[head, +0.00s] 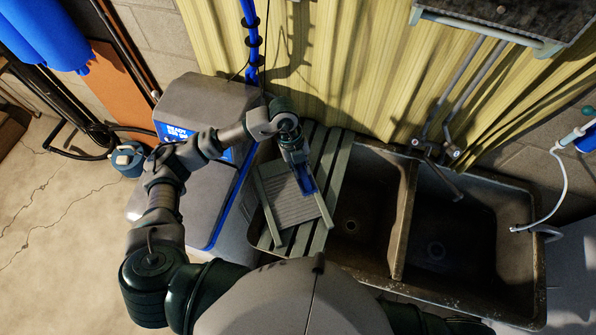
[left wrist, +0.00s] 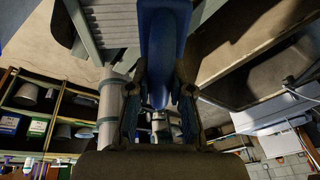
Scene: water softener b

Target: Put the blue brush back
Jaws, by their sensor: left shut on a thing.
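The blue brush (head: 307,184) is in my left gripper (head: 299,168), above a ribbed grey board at the left end of the sink. In the left wrist view the blue brush (left wrist: 162,42) runs up from between the two fingers of my left gripper (left wrist: 160,98), which are shut on it. Its bristles cannot be made out. Whether the brush touches the board is unclear. My right gripper is in neither view.
The ribbed board (head: 284,208) lies on a slatted rack (head: 335,175) across the left of the double sink (head: 398,228). A tap (head: 440,152) stands at the sink's back. A grey water softener (head: 195,105) is to the left. The right basin (head: 447,225) looks empty.

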